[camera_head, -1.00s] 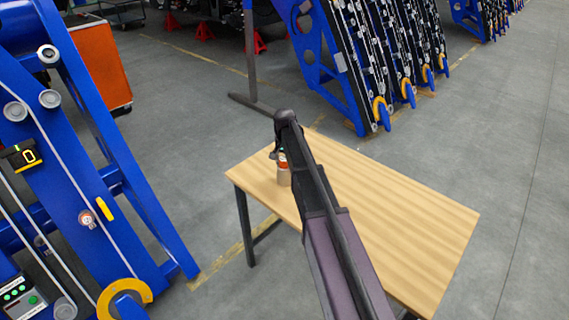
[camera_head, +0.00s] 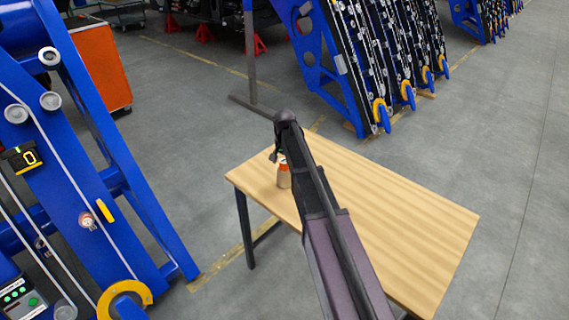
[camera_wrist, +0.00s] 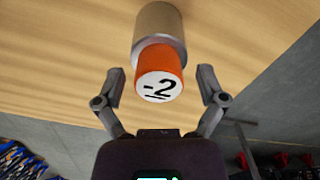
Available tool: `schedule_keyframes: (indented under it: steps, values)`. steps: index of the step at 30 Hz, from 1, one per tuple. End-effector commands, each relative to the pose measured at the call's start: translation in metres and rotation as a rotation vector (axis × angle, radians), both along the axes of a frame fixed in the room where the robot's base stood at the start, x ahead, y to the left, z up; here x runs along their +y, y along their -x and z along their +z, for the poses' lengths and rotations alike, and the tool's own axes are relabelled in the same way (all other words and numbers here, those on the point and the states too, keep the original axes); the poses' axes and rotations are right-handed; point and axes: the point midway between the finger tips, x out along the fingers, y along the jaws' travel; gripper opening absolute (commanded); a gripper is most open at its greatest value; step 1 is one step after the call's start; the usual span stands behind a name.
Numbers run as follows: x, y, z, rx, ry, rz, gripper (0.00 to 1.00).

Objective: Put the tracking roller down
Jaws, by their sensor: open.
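The tracking roller (camera_head: 284,178) stands upright on the wooden table (camera_head: 400,215), near its left corner. It has a tan-grey body and an orange end. My gripper (camera_wrist: 160,84) is open, with one finger on each side of the orange end and a clear gap at both sides. In the head view my gripper (camera_head: 275,152) is just above the roller and partly hidden behind my arm.
A blue frame with rollers and cables (camera_head: 120,195) stands left of the table. More blue racks (camera_head: 345,75) stand behind it. An orange cabinet (camera_head: 102,65) is at the back left. The rest of the tabletop in view is bare.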

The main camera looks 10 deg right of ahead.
Motion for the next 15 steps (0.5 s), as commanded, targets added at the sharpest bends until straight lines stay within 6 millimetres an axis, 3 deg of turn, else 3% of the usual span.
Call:
schedule_keyframes:
  steps: [15]
  values:
    - [-0.001, 0.000, 0.041, 0.000, 0.000, 0.000, 0.90]
